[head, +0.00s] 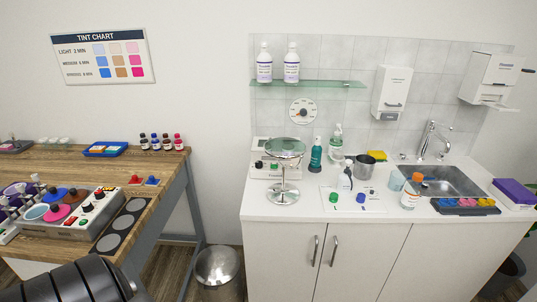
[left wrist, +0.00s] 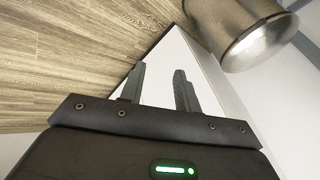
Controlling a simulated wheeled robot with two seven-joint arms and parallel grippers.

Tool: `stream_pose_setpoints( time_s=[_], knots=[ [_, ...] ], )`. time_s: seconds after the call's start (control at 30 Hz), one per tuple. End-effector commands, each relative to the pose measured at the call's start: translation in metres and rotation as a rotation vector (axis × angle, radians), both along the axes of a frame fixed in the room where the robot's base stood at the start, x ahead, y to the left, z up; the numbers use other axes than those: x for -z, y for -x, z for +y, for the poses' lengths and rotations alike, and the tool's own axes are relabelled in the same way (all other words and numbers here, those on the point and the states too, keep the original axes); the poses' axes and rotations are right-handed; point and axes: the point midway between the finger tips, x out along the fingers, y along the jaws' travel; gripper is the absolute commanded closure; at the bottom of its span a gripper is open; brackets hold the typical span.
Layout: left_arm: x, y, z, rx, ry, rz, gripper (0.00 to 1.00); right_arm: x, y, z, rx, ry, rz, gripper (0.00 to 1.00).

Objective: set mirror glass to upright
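The mirror glass (head: 286,148) is a round disc in the head view, above the counter on a thin stem with a round silver base (head: 283,194). It shows as a flat ellipse, so it is tipped well back, close to lying level, not upright. In the left wrist view my left gripper (left wrist: 158,90) has its two dark fingers apart with nothing between them. It is far from the mirror, and the mirror is not in that view. Only a dark part of my left arm shows at the bottom left of the head view. My right gripper is not in view.
The white counter (head: 310,207) also carries a teal bottle (head: 316,155), a steel cup (head: 364,167) and a sink (head: 450,182). A glass shelf (head: 320,84) hangs above the mirror. A wooden table (head: 165,166) stands left. A metal bin (head: 217,265) sits on the floor between them.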

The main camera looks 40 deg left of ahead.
Motion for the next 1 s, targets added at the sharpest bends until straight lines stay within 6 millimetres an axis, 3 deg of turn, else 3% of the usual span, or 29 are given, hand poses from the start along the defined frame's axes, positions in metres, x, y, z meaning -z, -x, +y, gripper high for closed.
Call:
stream_pose_setpoints(
  time_s=[0.03, 0.1, 0.17, 0.2, 0.3, 0.4, 0.5, 0.6, 0.7, 1.0],
  knots=[
    [-0.042, -0.056, 0.028, 0.054, -0.069, -0.093, 0.68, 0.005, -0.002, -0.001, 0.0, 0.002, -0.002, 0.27],
    [-0.108, -0.118, 0.055, 0.129, -0.167, -0.202, 0.68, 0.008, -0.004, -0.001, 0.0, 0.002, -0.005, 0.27],
    [-0.171, -0.164, 0.071, 0.193, -0.254, -0.294, 0.68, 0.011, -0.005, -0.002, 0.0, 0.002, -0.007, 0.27],
    [-0.216, -0.189, 0.077, 0.236, -0.312, -0.355, 0.68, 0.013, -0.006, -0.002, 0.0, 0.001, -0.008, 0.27],
    [-0.322, -0.231, 0.079, 0.333, -0.445, -0.489, 0.68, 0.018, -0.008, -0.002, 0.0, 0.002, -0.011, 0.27],
    [-0.416, -0.255, 0.078, 0.419, -0.585, -0.604, 0.68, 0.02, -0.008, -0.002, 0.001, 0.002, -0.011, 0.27],
    [-0.489, -0.273, 0.088, 0.493, -0.74, -0.699, 0.68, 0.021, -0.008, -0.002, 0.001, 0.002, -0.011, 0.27],
    [-0.537, -0.28, 0.091, 0.54, -0.85, -0.76, 0.68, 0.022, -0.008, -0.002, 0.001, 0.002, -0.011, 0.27],
    [-0.564, -0.282, 0.092, 0.563, -0.909, -0.792, 0.68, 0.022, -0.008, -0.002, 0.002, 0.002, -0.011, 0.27],
    [-0.574, -0.292, 0.094, 0.567, -0.929, -0.803, 0.68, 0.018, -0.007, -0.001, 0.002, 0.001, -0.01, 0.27]
  ],
)
